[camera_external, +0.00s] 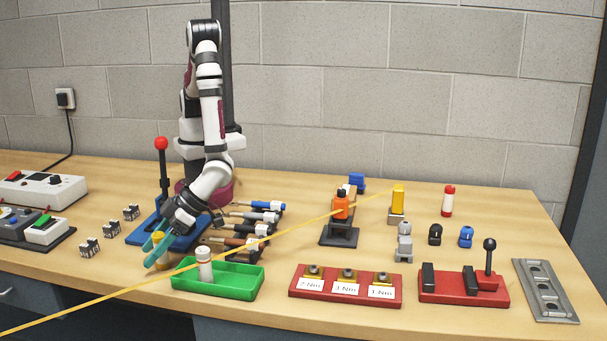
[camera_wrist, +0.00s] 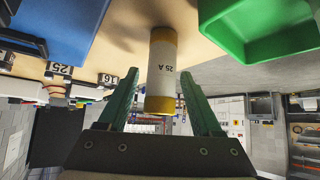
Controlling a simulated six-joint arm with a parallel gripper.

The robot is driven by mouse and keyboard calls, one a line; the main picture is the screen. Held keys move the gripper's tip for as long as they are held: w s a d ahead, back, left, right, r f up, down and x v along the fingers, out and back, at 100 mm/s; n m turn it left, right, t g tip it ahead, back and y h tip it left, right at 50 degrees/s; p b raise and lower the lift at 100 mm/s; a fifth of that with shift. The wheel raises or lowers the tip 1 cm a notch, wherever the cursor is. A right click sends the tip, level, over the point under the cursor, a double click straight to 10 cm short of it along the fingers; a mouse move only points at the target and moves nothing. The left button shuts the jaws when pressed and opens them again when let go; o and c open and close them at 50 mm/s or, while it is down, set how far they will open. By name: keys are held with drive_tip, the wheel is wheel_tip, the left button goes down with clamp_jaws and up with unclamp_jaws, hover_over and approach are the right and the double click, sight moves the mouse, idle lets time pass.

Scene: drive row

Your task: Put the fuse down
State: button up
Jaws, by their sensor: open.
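In the outside view the fuse (camera_external: 161,256) appears upright at the wooden tabletop, left of the green tray (camera_external: 232,289), partly hidden by my gripper (camera_external: 157,249). The fuse's far end seems to meet the tabletop in the wrist view.
A blue lever base (camera_external: 185,241) is just behind my gripper. A yellow line (camera_external: 100,299) crosses the outside view near the tray. Small numbered blocks (camera_external: 89,248) lie at left.

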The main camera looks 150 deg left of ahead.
drive_tip(key=v, duration=1.2)
drive_tip(key=w+a+r+n+t+y, duration=0.55)
drive_tip(key=w+a+r+t, duration=0.4)
drive_tip(key=w, duration=0.25)
drive_tip(key=s+a+r+n+t+y, duration=0.1)
drive_tip(key=s+a+r+n+y, duration=0.2)
drive_tip(key=a, duration=0.4)
drive_tip(key=s+a+n+g+y, duration=0.2)
drive_tip(key=s+a+n+g, duration=0.1)
drive_tip(key=s, duration=0.4)
drive_tip(key=s+a+n+g+y, duration=0.2)
drive_tip(key=s+a+n+y, duration=0.1)
drive_tip(key=s, duration=0.4)
drive_tip(key=s+d+f+g+h, duration=0.1)
drive_tip(key=s+d+g+h, duration=0.2)
drive_tip(key=s, duration=0.9)
drive_tip(key=shift+d+g, duration=0.45)
drive_tip(key=shift+d, duration=0.4)
